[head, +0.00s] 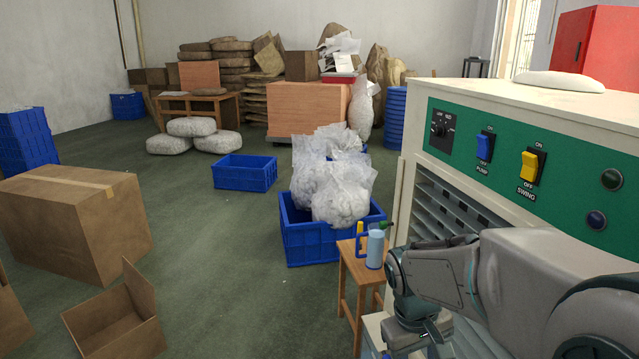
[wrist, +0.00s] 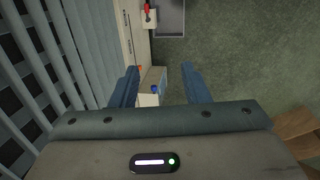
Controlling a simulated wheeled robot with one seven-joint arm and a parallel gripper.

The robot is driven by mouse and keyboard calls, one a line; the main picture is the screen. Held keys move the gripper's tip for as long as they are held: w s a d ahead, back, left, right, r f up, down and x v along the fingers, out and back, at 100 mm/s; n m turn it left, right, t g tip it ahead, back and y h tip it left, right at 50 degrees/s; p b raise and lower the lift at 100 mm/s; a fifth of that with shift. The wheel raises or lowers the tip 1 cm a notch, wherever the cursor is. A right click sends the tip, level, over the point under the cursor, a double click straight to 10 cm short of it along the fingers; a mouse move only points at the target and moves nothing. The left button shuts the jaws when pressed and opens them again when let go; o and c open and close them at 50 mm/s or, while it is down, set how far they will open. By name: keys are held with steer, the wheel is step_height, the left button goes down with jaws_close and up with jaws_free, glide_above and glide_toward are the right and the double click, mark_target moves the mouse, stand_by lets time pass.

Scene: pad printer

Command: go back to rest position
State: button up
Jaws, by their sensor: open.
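My gripper (wrist: 160,88) shows in the wrist view with its two blue-grey fingers apart and nothing between them. In the head view my arm reaches in from the lower right, and the wrist end hangs low in front of the pad printer (head: 425,150). The fingertips are not clear there. The printer is a cream cabinet with a green panel, which carries a blue pump switch (head: 484,146) and a yellow swing switch (head: 530,167). The slatted side of the cabinet (wrist: 50,70) is close on the left in the wrist view.
A wooden stool (head: 360,275) with a light-blue bottle (head: 375,250) stands just left of my arm. Behind it is a blue crate (head: 310,243) with bagged goods. Cardboard boxes (head: 75,220) lie at the left. The green floor between is clear.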

steer(key=s+a+r+m+t+y+p, duration=0.2)
steer(key=s+r+p, duration=0.3)
steer(key=s+r, duration=0.3)
steer(key=shift+s+a+r+m+t+p, duration=0.25)
steer(key=shift+r+m+t+p, duration=0.25)
steer(key=shift+r, duration=0.8)
